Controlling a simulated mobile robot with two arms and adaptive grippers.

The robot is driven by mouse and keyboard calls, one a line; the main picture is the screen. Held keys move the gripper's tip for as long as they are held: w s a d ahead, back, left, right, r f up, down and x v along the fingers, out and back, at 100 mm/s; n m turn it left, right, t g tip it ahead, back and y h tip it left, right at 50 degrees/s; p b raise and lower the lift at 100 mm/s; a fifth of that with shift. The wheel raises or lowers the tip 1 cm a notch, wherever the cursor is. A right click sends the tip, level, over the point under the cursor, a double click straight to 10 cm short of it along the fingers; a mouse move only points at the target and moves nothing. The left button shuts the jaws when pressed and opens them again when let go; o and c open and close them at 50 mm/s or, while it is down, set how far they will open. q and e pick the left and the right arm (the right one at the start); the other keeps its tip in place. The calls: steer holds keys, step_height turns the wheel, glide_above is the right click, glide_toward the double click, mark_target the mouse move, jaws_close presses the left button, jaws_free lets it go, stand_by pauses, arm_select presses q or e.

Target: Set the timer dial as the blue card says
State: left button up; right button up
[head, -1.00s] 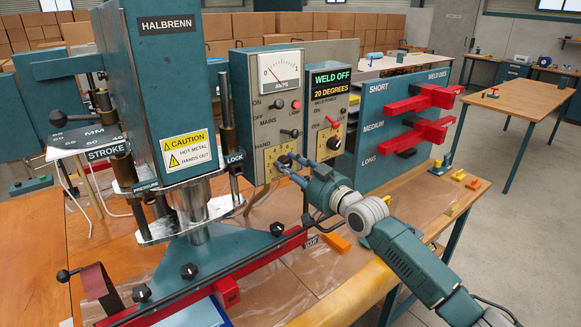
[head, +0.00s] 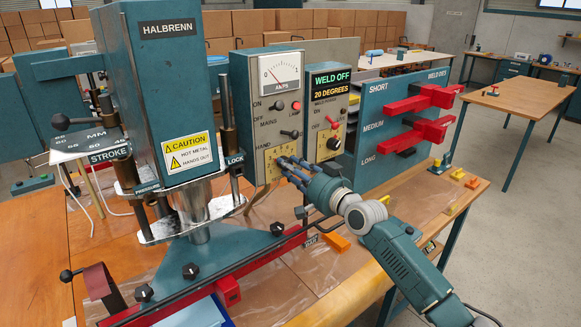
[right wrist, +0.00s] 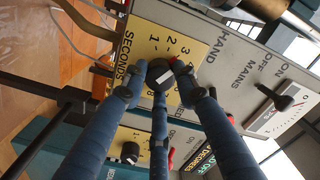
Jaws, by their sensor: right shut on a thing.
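The timer dial is a black knob with a white mark (right wrist: 163,75), on a yellow plate (right wrist: 142,46) lettered SECONDS, in the right wrist view. Numbers 1, 2 and 3 show beside it; others are hidden by my fingers. My right gripper (right wrist: 157,82) is shut on the knob, its blue fingers around it. I cannot tell which number the mark points to. In the head view the right gripper (head: 284,166) covers the dial at the yellow plate (head: 266,158). A pale blue sheet (head: 196,314) lies at the bottom edge, cut off; no writing shows. My left gripper is out of view.
The grey control box (head: 246,82) also carries an amps meter and a mains switch. Beside it a panel with a display (head: 331,84) reads WELD OFF, 20 DEGREES. The welder (head: 168,110) stands close on the left. A rack with red parts (head: 420,104) is at right.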

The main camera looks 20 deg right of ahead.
steer(key=shift+r, duration=0.15)
steer(key=o, duration=1.1)
steer(key=shift+o, duration=0.2)
steer(key=shift+s+d, duration=0.1)
steer(key=v, duration=1.2)
